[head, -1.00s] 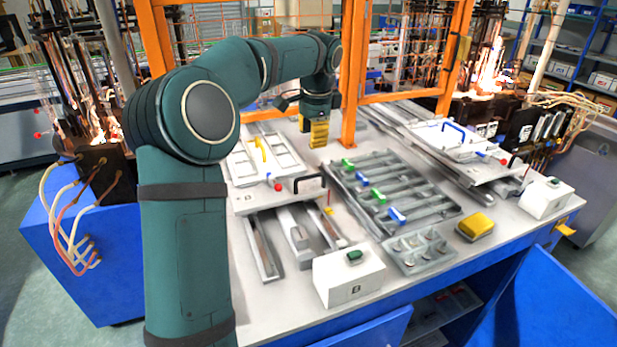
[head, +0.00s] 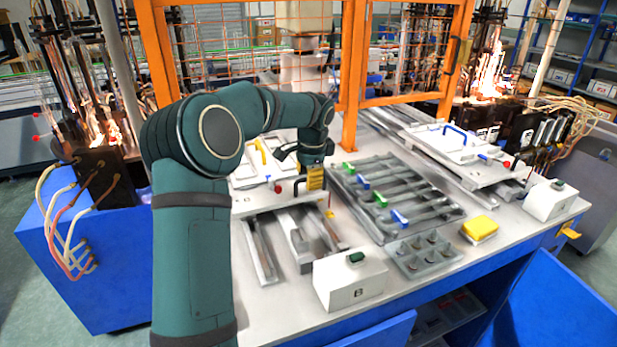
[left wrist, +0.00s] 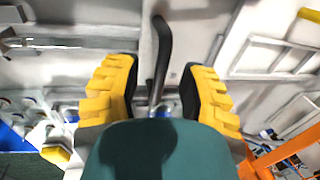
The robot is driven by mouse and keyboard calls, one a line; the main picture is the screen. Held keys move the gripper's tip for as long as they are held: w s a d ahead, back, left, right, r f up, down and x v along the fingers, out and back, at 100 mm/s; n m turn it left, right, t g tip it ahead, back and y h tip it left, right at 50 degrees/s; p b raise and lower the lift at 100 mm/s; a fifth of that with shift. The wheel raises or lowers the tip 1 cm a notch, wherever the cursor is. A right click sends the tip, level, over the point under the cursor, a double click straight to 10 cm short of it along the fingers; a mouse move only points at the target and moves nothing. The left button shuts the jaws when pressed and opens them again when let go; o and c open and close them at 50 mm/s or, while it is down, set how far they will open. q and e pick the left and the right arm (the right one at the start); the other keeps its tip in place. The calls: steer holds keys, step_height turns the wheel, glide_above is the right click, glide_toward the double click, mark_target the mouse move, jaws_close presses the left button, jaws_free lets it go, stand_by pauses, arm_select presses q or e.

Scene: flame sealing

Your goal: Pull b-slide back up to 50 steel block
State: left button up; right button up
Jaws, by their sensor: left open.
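The b-slide (head: 250,204) is a white plate with a red knob (head: 278,187) and a black handle (head: 298,187), at the back of the steel rails behind the box marked B (head: 350,283). My left gripper (head: 314,180) is open at the black handle and hides part of it. In the left wrist view, the handle (left wrist: 162,50) stands between the open yellow fingers of my left gripper (left wrist: 160,92), with no clear contact. A grey metal piece (head: 301,245) sits between the rails; I cannot read a 50 on it. My right gripper is not in view.
A slotted rack (head: 440,205) with blue and green clips lies right of the slide. A grey cup tray (head: 424,255) and a yellow pad (head: 481,227) lie in front of it. An orange fence post (head: 352,90) stands behind. A second slide (head: 455,155) is at right.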

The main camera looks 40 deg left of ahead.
arm_select(q)
jaws_close()
steer(key=s+d+b, duration=0.2)
steer(key=s+d, duration=0.3)
steer(key=d, duration=0.4)
steer(key=shift+d, duration=0.4)
steer(key=c, duration=0.6)
jaws_free()
steer(key=shift+s+d, duration=0.2)
steer(key=o, duration=0.6)
steer(key=shift+w+a, duration=0.1)
steer(key=shift+w, duration=0.05)
steer(key=shift+r, duration=0.1)
